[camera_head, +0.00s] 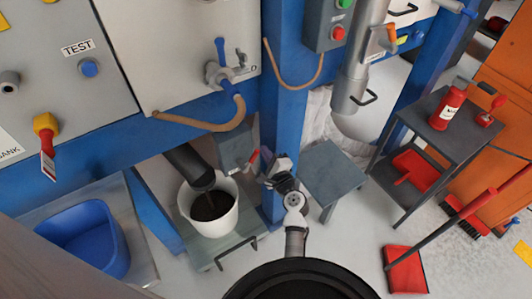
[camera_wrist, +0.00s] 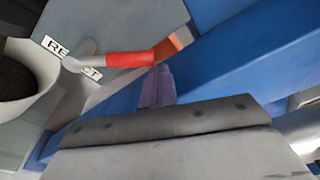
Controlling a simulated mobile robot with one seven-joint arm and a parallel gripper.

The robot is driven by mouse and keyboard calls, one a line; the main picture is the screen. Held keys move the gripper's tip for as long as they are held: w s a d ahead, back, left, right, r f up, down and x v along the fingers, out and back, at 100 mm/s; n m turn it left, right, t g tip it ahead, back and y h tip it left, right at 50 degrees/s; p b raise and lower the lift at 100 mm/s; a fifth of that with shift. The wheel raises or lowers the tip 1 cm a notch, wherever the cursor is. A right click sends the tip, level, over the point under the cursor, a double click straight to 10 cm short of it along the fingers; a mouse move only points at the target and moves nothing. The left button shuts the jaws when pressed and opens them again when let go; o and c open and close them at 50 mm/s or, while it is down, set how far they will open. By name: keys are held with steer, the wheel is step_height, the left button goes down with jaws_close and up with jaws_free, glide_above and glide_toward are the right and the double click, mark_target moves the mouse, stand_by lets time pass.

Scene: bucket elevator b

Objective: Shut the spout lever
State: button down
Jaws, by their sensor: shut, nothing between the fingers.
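The spout lever has a red handle (camera_head: 253,157) on a grey box (camera_head: 236,148), beside the blue post. In the wrist view the red handle (camera_wrist: 130,59) runs across the upper middle, with a grey rod at its left end and an orange end piece. A label, partly covered by the rod, reads "RE…CT". My gripper (camera_head: 268,181) is just right of the lever in the head view. In the wrist view its fingers (camera_wrist: 158,85) are together and empty, pointing at the handle's right part. Whether they touch it I cannot tell.
A black spout (camera_head: 190,166) hangs over a white bucket (camera_head: 232,214) of dark material, with a brownish stream below its mouth. A blue post (camera_head: 283,110) stands close behind my gripper. A grey stool (camera_head: 333,172) stands to the right. A blue tub (camera_head: 83,241) is far left.

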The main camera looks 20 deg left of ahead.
steer(key=shift+s+a+r+n+b, duration=0.25)
steer(key=shift+s+r+n+b, duration=0.1)
steer(key=shift+n+b, duration=0.3)
steer(key=shift+s+a+r+n+b, duration=0.25)
steer(key=shift+s+a+n+b, duration=0.15)
steer(key=shift+n+b, duration=0.4)
steer(key=s+a+n+y+b, duration=0.1)
steer(key=s+a+n+b, duration=0.4)
steer(key=n+b, duration=0.5)
steer(key=shift+s+a+r+t+y+b, duration=0.4)
steer(key=shift+s+b, duration=0.35)
steer(key=shift+s, duration=0.45)
steer(key=shift+n, duration=0.25)
step_height(320, 180, up, 20)
steer(key=p, duration=0.4)
steer(key=shift+p, duration=0.35)
